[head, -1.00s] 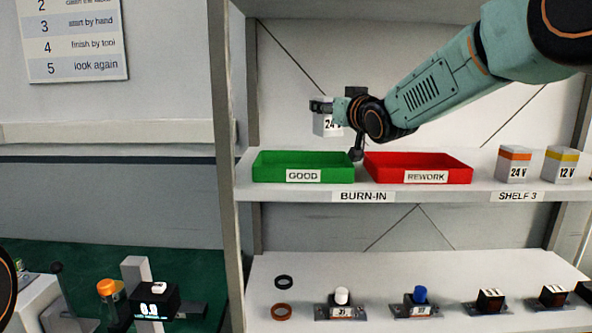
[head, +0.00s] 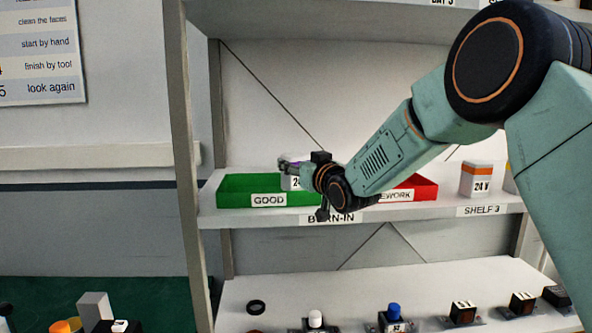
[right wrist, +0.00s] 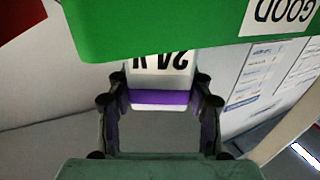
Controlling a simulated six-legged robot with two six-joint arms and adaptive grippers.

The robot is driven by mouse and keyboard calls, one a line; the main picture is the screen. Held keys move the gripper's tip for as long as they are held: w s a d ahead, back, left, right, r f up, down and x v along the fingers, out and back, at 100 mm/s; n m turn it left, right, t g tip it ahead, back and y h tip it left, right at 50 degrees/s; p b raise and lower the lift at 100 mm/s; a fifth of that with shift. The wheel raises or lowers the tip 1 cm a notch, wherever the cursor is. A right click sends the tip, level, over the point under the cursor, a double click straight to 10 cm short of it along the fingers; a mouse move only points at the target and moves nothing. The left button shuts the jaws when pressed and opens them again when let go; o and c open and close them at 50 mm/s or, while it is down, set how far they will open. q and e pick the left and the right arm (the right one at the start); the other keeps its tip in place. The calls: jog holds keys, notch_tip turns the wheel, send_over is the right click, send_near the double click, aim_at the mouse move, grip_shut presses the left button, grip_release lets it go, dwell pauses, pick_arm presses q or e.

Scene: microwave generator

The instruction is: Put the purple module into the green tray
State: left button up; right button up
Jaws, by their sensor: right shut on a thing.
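The purple module is a white block marked 24 V with a purple band (right wrist: 160,98). My right gripper (head: 291,166) is shut on it, a finger on each side of the band. In the head view the module (head: 290,183) is upright at the right part of the green tray (head: 232,187), which is labelled GOOD. In the right wrist view the tray's green wall (right wrist: 160,25) hides the module's lower end. I cannot tell whether the module touches the tray floor. My left gripper is not in view.
The red tray (head: 425,190), labelled REWORK, stands just right of the green one, partly behind my right arm. An orange-banded 24 V module (head: 476,180) stands further right. A shelf upright (head: 183,150) is left of the trays. Several small devices stand on the lower shelf.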

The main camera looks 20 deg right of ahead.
jog(key=shift+f, duration=0.65)
jog(key=shift+a+f, duration=0.15)
jog(key=shift+a, duration=0.25)
jog(key=shift+d+f, duration=0.1)
jog(key=shift+f, duration=0.05)
jog(key=o, duration=1.1)
jog(key=shift+d, duration=0.2)
jog(key=shift+o, duration=1.2)
jog(key=shift+a, duration=0.2)
